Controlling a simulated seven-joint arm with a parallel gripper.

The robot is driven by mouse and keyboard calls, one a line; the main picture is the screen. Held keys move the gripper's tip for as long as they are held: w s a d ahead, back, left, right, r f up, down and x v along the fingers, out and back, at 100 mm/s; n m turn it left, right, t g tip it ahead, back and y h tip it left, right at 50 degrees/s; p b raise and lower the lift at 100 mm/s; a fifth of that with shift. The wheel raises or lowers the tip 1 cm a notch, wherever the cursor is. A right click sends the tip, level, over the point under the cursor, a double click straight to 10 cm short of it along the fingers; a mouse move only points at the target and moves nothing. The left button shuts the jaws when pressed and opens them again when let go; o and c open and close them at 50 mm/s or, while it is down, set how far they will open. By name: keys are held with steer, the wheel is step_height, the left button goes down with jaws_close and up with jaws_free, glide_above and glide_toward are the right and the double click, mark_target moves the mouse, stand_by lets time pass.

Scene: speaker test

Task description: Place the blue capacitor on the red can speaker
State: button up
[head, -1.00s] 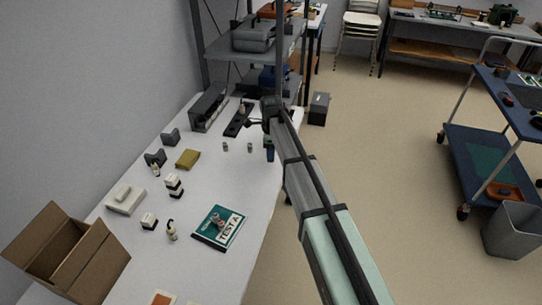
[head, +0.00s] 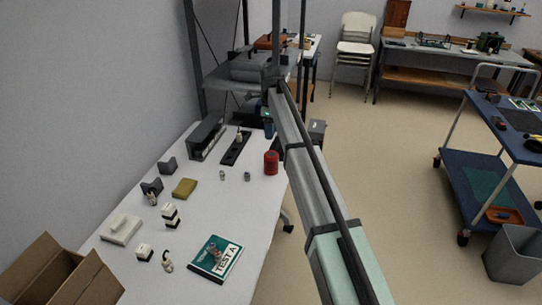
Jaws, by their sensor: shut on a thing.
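The red can speaker (head: 271,163) stands upright on the white table near its right edge. The blue capacitor (head: 268,128) shows above and behind it in the picture, just under the end of my arm. My gripper (head: 267,115) is small and dark here, partly hidden by my arm, and is shut on the capacitor. The capacitor hangs roughly upright, with a gap in the picture between it and the can. Its exact height and distance from the can cannot be told.
Two small silver cylinders (head: 247,177) stand left of the can. A black strip (head: 235,148) and a dark grey unit (head: 205,138) lie farther back. A TEST A booklet (head: 216,257), a yellow block (head: 184,188) and a cardboard box (head: 60,275) are nearer. The table's right edge is close to the can.

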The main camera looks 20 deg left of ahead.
steer(key=shift+w+a+r, duration=0.1)
steer(key=shift+w+r, duration=0.55)
steer(key=shift+w, duration=0.2)
glide_toward(271, 154)
steer(key=shift+w+f, duration=0.1)
steer(key=shift+f, duration=2.65)
steer(key=shift+f, duration=0.1)
steer(key=o, duration=1.1)
steer(key=shift+c, duration=0.2)
step_height(271, 154, up, 12)
steer(key=shift+r, duration=0.15)
